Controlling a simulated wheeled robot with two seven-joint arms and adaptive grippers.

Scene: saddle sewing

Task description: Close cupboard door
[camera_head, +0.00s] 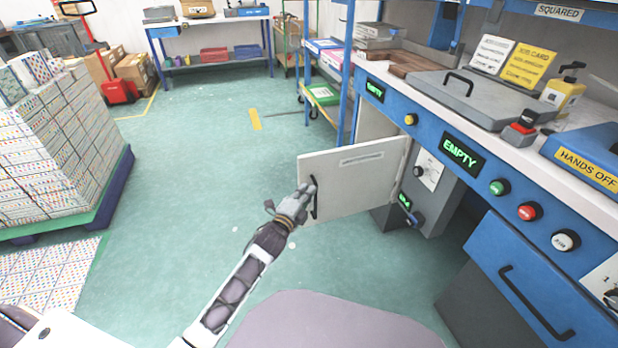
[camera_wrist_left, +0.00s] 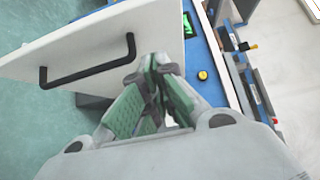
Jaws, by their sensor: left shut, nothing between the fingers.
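The cupboard door (camera_head: 355,178) is a white panel under the blue workbench. It stands open, swung out into the room, with its hinge side at the right by the bench. A black handle (camera_head: 314,198) is on its left part. My left gripper (camera_head: 304,192) is at the handle side of the door in the head view. In the left wrist view the gripper (camera_wrist_left: 157,68) is shut and empty, its green-padded fingers together beside the door (camera_wrist_left: 110,35). The black handle (camera_wrist_left: 88,72) lies left of the fingers, not between them. My right gripper is not in view.
The blue workbench (camera_head: 400,112) runs along the right, with buttons, EMPTY displays and a drawer (camera_head: 535,285). A grey cabinet part (camera_head: 437,195) stands right of the door. A pallet of boxes (camera_head: 55,150) is at the left. The green floor (camera_head: 205,150) between is clear.

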